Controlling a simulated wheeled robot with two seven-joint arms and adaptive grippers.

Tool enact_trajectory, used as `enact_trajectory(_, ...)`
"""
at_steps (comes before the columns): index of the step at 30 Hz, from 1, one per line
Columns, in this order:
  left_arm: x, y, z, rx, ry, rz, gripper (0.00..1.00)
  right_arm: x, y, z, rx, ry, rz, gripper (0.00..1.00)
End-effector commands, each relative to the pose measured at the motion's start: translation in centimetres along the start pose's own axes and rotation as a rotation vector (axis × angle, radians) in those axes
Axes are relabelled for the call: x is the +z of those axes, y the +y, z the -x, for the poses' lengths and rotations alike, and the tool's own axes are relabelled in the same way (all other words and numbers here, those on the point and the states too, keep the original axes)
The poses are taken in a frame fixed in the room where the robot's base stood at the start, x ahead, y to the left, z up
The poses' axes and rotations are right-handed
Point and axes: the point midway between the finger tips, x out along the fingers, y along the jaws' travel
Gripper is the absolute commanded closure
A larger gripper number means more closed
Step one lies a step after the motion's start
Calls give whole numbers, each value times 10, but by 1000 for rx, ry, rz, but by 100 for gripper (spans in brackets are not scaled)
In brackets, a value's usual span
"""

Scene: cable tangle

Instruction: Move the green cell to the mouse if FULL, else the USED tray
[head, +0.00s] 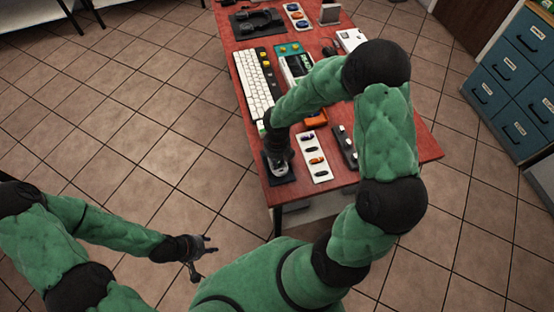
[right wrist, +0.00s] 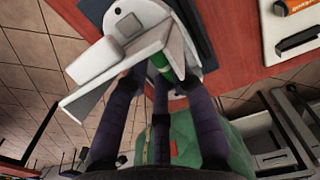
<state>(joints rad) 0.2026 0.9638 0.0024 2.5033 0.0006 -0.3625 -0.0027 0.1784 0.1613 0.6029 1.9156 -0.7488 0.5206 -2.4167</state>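A white mouse (right wrist: 125,25) lies on a dark pad (head: 279,171) at the near left corner of the red table. In the right wrist view, white panel-like parts extend from the mouse towards my fingers. The green cell (right wrist: 164,67) shows between these parts and lies against the mouse; its label is not readable. My right gripper (right wrist: 161,86) is at the mouse, with fingers spread on both sides of the cell. Parts of its fingertips are hard to make out. My left gripper (head: 206,245) is open and empty above the floor, away from the table.
A white keyboard (head: 254,83) lies behind the mouse. A white tray (head: 318,171) with several dark and orange items is to its right, next to a black strip (head: 343,149). An orange item (head: 316,119) lies behind. Blue drawers (head: 512,68) stand at the right.

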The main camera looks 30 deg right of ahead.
Motion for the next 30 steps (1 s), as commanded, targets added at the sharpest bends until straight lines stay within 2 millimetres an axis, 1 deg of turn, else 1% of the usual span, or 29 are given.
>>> enact_trajectory(30,1,11,32,0,0,0,60,0,0,28,0,0,0,76)
